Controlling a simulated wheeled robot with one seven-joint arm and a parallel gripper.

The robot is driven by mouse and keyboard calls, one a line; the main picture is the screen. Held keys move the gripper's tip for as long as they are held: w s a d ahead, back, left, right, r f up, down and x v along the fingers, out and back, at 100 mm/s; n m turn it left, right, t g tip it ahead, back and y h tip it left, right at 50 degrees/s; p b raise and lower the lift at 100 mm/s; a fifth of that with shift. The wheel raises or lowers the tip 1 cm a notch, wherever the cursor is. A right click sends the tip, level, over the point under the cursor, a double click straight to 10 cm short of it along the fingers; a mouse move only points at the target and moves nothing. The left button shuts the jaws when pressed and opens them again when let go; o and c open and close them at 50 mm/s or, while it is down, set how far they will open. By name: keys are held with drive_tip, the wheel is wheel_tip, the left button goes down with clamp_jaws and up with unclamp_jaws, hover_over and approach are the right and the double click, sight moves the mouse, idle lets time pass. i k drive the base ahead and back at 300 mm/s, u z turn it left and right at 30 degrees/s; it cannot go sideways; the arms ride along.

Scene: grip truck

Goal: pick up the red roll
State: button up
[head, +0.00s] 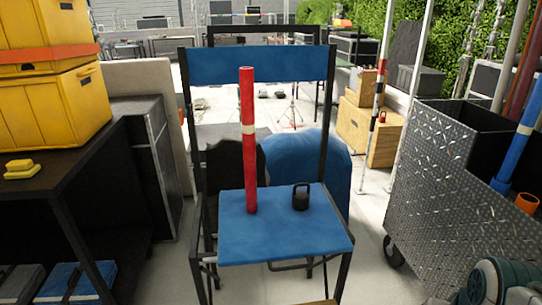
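The red roll (248,165) is a tall, thin red tube with a pale band partway up. It stands nearly upright on the blue seat (280,240) of a folding chair, left of the seat's middle. Its top reaches in front of the chair's blue back strip (290,64). A small black object with a loop handle (301,198) stands on the seat to the right of the roll, apart from it. My gripper is not in view.
A dark table (60,185) with yellow cases (55,105) stands on the left. A metal diamond-plate cart (440,185) stands on the right, with a green and grey device (505,280) in front. Pale floor shows on both sides of the chair.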

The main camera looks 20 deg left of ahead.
sight(246, 73)
drive_tip(key=u, duration=2.85)
drive_tip(key=i, duration=2.55)
drive_tip(key=z, duration=3.35)
drive_tip(key=i, duration=0.5)
